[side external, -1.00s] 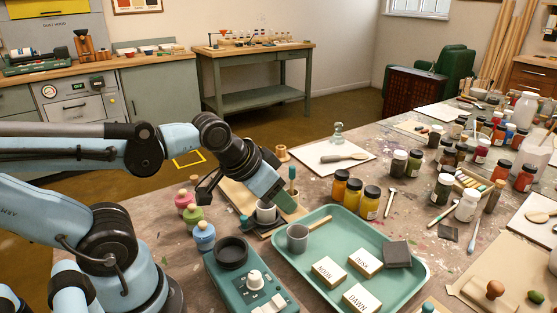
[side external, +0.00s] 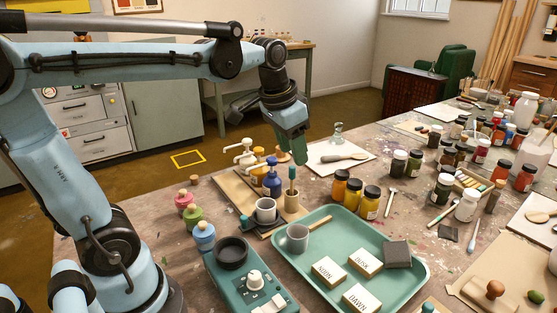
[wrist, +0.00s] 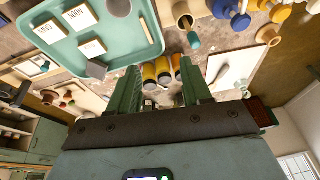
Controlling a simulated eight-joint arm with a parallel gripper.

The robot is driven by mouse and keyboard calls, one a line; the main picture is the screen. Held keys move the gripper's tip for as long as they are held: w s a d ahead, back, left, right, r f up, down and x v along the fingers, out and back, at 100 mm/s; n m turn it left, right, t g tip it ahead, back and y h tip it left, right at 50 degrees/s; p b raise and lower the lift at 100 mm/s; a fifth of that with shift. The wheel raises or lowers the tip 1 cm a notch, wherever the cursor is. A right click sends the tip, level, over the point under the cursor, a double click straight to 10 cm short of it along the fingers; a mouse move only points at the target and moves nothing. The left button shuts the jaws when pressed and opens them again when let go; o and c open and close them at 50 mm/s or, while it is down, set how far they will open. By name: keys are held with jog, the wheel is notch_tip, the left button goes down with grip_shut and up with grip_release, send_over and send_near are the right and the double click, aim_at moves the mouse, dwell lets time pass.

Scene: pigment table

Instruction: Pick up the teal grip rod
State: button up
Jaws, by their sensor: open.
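The teal grip rod (side external: 292,176) stands upright in a wooden cup (side external: 291,203) behind the tray's left end. In the wrist view the rod's teal end (wrist: 194,40) shows at the upper right, beside the wooden cup's mouth (wrist: 183,14). My gripper (side external: 301,158) hangs pointing down, above and just behind the rod, apart from it. In the wrist view my gripper's two green fingers (wrist: 160,70) are spread with nothing held between them, and the rod lies outside them to the upper right.
The teal tray (side external: 417,262) holds a grey cup (side external: 297,238) and labelled blocks. Left of the rod are another cup (side external: 265,209), a blue pump bottle (side external: 272,180) and other pumps. Yellow jars (side external: 354,192) stand to its right. A white board (side external: 350,164) lies behind.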

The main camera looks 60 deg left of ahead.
aim_at(292, 167)
jog(key=w+a+r+g, duration=0.2)
jog(key=w+a+g, duration=0.1)
jog(key=w+a, duration=0.3)
jog(key=shift+m, duration=0.4)
notch_tip(292, 167, down, 7)
jog(key=shift+s+a, duration=0.15)
jog(key=shift+s+f, duration=0.2)
jog(key=shift+f, duration=1.15)
jog(key=shift+s+f, duration=0.2)
jog(key=shift+f, duration=1.15)
grip_shut()
